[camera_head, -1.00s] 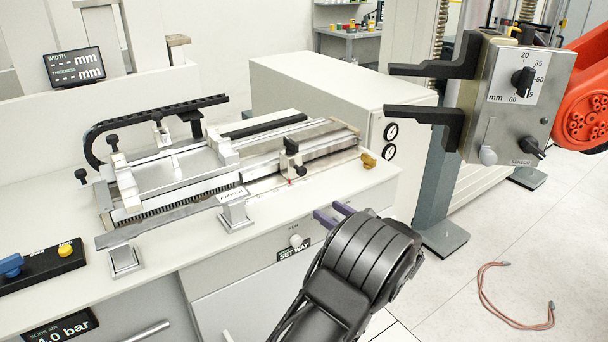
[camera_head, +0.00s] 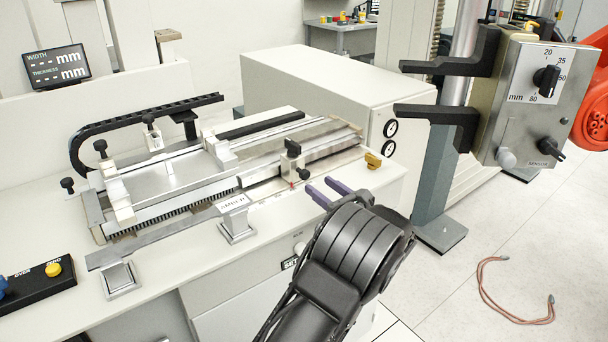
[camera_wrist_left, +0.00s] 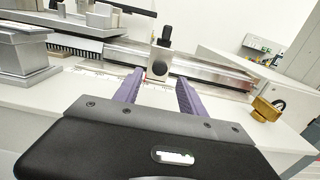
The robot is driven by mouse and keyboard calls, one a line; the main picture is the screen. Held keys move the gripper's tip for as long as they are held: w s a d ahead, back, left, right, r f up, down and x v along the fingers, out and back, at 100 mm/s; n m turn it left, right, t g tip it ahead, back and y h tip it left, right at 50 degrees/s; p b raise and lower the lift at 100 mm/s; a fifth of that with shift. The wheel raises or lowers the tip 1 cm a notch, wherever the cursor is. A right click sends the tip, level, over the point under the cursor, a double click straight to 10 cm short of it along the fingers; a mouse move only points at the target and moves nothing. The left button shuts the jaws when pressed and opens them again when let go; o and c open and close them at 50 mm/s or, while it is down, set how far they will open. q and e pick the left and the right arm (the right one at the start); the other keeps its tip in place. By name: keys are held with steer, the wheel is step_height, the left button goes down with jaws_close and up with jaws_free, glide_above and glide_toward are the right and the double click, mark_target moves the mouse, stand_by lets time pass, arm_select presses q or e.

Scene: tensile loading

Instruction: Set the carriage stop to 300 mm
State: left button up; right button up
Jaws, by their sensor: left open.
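The carriage stop (camera_head: 292,162) is a small metal block with a black knob on top and a dark side screw. It sits on the rail of the bench slide (camera_head: 262,173), near its right end. A red mark shows just below it. In the left wrist view the stop (camera_wrist_left: 159,62) stands upright just beyond the fingers. My left gripper (camera_head: 321,188) is open and empty, its purple fingers pointing at the stop from the front right. In that wrist view the fingertips (camera_wrist_left: 160,77) lie either side of the stop's base, apart from it. Scale numbers are too small to read.
A labelled metal stand (camera_head: 236,222) is left of my gripper on the bench front. A brass knob (camera_head: 373,161) is at the slide's right end. A grey dial box with black jaws (camera_head: 532,95) hangs at the right. A cable (camera_head: 483,295) lies on the floor.

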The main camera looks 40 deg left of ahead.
mark_target(307, 176)
arm_select(q)
steer(key=p+x, duration=0.1)
steer(key=x, duration=0.6)
steer(key=shift+w+a, duration=0.15)
steer(key=shift+a, duration=0.25)
steer(key=shift+c, duration=0.6)
jaws_close()
stand_by(0.5)
